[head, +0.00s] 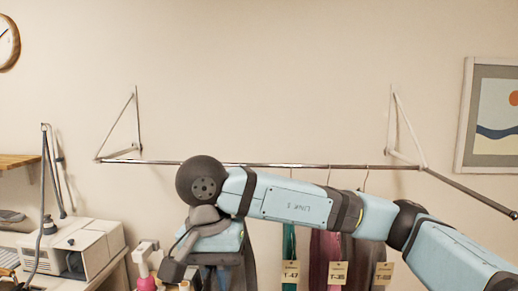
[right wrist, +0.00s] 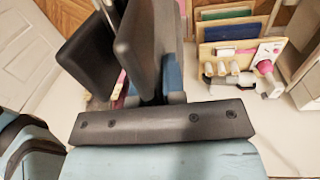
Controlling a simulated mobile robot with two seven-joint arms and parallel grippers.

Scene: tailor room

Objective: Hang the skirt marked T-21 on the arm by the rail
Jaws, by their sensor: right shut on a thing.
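My right gripper (head: 174,268) is low at the left of the head view, in front of the rail (head: 285,165). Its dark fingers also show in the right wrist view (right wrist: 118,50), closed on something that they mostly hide. Blue and dark cloth (head: 236,275) shows beside and behind the gripper; I cannot tell how much of it is held. No T-21 tag is readable. The bare arm by the rail (head: 470,194) slants out toward the lower right from the right bracket. My left gripper is not in view.
A teal garment (head: 289,240) tagged T-47, a magenta one (head: 322,245) tagged T-35 and a dark grey one (head: 362,255) hang behind my right arm. A framed picture (head: 495,115) hangs at right.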

